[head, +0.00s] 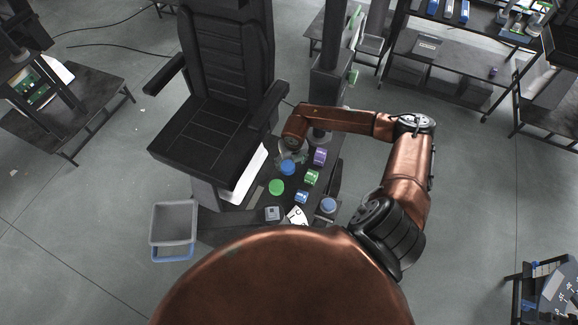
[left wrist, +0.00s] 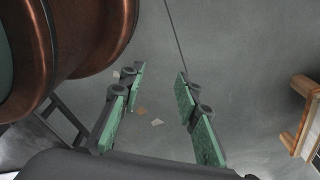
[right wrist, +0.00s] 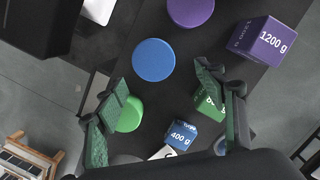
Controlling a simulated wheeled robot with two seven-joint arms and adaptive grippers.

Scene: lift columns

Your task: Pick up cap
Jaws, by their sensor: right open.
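No object is labelled as a cap; round flat discs that look like caps lie on a dark table (head: 258,192). In the right wrist view they are a blue disc (right wrist: 154,60), a green disc (right wrist: 130,115) and a purple disc (right wrist: 190,10). The head view shows the blue disc (head: 288,168) and green disc (head: 277,187). My right gripper (right wrist: 162,80) is open and empty above the table; the blue disc shows just beyond its fingertips, the green one partly behind the left finger. My left gripper (left wrist: 160,75) is open and empty over the floor.
Labelled cubes stand beside the discs: purple (head: 320,156), green (head: 312,177) and blue (head: 302,197). A black chair (head: 205,135) stands close on the left. A grey bin (head: 173,222) is on the floor. Shelving (head: 440,70) stands at the back right.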

